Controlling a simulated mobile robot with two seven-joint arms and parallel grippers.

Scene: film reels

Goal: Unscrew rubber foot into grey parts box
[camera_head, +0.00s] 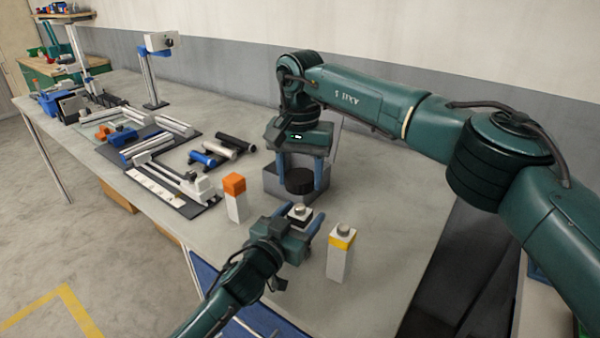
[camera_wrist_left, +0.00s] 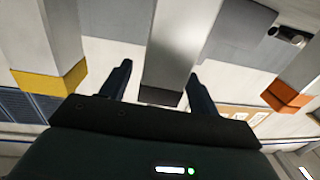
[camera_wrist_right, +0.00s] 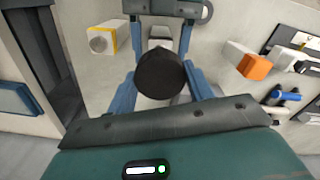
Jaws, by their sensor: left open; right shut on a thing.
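My right gripper (camera_wrist_right: 160,90) is shut on a round black rubber foot (camera_wrist_right: 160,73). In the head view the foot (camera_head: 299,181) hangs between the blue fingers, in front of or over the grey parts box (camera_head: 272,184); its exact height is unclear. My left gripper (camera_head: 296,232) is open, with its fingers on both sides of a white post with a black band and metal knob (camera_head: 300,211). In the left wrist view this post (camera_wrist_left: 168,55) stands between the two fingers, with gaps visible. The box's inside is hidden by the right gripper and foot.
A yellow-banded post (camera_head: 341,254) stands right of my left gripper, and an orange-topped post (camera_head: 235,198) stands to its left. Rollers (camera_head: 218,151) and a dark mat with rail equipment (camera_head: 165,165) lie further left.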

